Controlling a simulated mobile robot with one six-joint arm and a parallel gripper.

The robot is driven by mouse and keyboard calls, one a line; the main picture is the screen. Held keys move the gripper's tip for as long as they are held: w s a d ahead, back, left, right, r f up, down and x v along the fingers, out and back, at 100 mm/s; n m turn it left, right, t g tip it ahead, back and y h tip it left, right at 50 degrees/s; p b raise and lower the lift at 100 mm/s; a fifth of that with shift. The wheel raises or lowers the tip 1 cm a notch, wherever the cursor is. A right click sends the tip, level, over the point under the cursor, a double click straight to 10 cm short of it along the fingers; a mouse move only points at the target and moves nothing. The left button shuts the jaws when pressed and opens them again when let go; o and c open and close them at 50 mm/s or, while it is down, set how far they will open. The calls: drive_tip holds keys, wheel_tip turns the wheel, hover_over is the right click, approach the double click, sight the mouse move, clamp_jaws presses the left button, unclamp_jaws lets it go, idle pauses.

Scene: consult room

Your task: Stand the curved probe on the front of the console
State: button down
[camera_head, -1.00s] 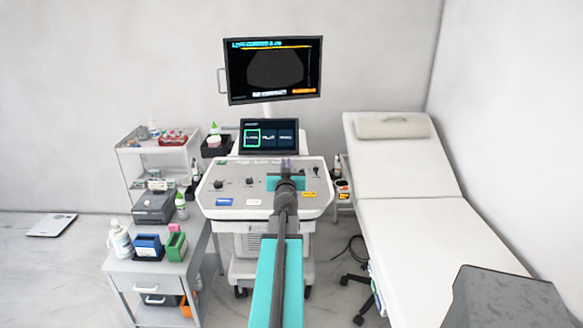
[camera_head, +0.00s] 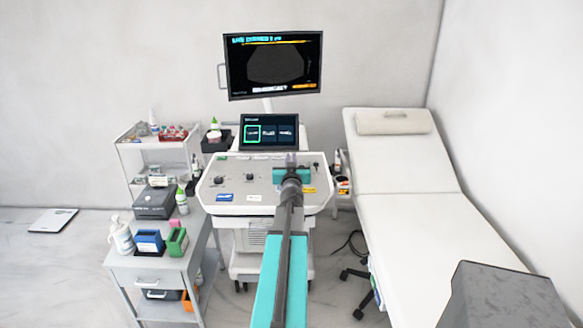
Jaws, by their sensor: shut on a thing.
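The console (camera_head: 226,210) is a white ultrasound cart with a control panel, standing in the middle of the view below its two screens. My gripper (camera_head: 291,164) is over the right half of the panel, seen from behind along my arm. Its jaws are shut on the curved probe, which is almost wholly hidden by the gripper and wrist. Only a small greyish piece shows at the far end of the gripper. I cannot tell the probe's tilt or whether it touches the panel.
A large monitor (camera_head: 274,65) and a smaller touch screen (camera_head: 269,132) rise behind the panel. A grey trolley (camera_head: 160,268) with bottles and boxes stands close on the left, a white shelf cart (camera_head: 130,150) behind it. A white couch (camera_head: 420,235) fills the right side.

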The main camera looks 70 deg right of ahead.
drive_tip(key=shift+f+b, duration=1.15)
drive_tip(key=shift+f, duration=0.5)
drive_tip(key=c, duration=1.9)
unclamp_jaws()
drive_tip(key=v, duration=0.7)
drive_tip(key=shift+a, duration=0.3)
drive_tip(key=shift+s, duration=0.1)
